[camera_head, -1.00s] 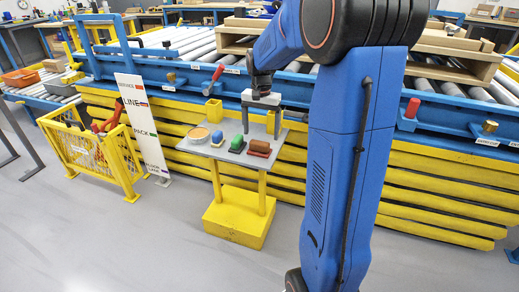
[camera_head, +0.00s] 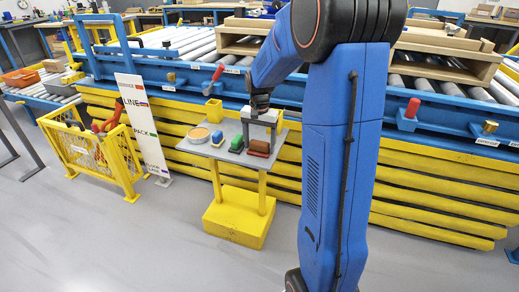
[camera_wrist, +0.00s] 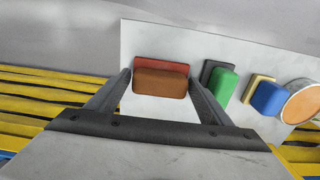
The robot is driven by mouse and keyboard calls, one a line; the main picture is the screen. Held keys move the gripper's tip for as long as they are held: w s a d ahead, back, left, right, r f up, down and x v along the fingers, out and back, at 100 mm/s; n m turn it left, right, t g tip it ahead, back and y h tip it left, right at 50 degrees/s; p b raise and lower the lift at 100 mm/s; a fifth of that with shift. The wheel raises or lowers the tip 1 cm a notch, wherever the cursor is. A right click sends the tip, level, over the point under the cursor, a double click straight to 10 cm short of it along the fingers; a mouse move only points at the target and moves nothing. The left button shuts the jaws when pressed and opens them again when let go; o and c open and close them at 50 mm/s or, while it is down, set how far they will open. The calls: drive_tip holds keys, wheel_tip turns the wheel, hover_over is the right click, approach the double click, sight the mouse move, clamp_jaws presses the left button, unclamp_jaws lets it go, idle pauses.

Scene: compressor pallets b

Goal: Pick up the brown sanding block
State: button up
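The brown sanding block (camera_head: 259,147) lies on a red base at the right end of a small grey stand. It also shows in the wrist view (camera_wrist: 160,83), on its red pad (camera_wrist: 161,64). My gripper (camera_head: 260,138) is low over the block. In the wrist view my gripper (camera_wrist: 164,92) is open, with one finger on each side of the block. A small gap seems to remain between the block and the right finger; contact on the left cannot be told.
A green block (camera_wrist: 222,86), a blue block (camera_wrist: 267,98) and a round tan disc (camera_wrist: 302,104) sit in a row beside the brown block. A blue roller conveyor (camera_head: 180,70) runs behind.

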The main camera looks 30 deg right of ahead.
sight(259, 142)
drive_tip(key=c, duration=0.7)
drive_tip(key=shift+r, duration=0.15)
wheel_tip(259, 142, up, 10)
drive_tip(key=shift+f, duration=0.1)
